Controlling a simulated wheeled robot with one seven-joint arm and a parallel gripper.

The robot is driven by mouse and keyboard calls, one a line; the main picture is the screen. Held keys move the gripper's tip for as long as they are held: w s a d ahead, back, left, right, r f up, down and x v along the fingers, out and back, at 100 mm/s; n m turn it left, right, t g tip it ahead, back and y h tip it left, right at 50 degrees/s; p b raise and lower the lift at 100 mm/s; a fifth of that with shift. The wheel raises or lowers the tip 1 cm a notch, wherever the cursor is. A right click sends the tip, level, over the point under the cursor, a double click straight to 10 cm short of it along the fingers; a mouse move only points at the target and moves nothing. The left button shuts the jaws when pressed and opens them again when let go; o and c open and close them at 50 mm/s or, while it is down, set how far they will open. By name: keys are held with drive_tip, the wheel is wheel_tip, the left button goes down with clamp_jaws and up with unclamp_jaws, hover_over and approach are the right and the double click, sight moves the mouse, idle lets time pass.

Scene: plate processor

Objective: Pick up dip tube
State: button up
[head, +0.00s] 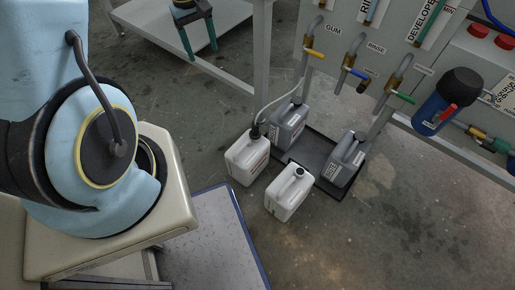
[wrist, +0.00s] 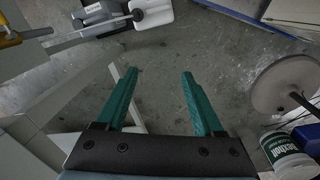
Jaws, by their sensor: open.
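The dip tube (head: 255,131) stands in the mouth of a white canister (head: 247,158), its dark cap at the opening. A pale hose (head: 280,99) rises from it to the yellow-handled GUM valve (head: 314,53). In the wrist view the dip tube's dark top (wrist: 136,15) is at the upper edge, with its hose running left; the tube's lower part is hidden inside the canister. My gripper (head: 200,54) has green fingers spread open and empty, up and left of the canister in the head view. In the wrist view my gripper (wrist: 160,73) points at bare floor, apart from the tube.
A second white canister (head: 289,195) stands in front. Grey canisters (head: 290,125) and (head: 346,160) stand on or by a black tray (head: 328,188). The processor panel (head: 400,30) with valves overhangs at right. A grey table (head: 228,30) is at the back left.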

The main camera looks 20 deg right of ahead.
drive_tip(key=n+b, duration=0.2)
drive_tip(key=b, duration=1)
approach(255, 124)
drive_tip(key=shift+y, duration=0.4)
drive_tip(key=f, duration=0.2)
drive_tip(key=f+b, duration=0.1)
drive_tip(key=d+f, duration=0.1)
drive_tip(key=f, duration=0.1)
drive_tip(key=shift+w+f, duration=0.25)
drive_tip(key=shift+f, duration=0.1)
wheel_tip(255, 124, down, 5)
drive_tip(key=shift+s+a+f+b, duration=0.1)
drive_tip(key=shift+s+a+b, duration=0.05)
drive_tip(key=shift+b, duration=1)
clamp_jaws()
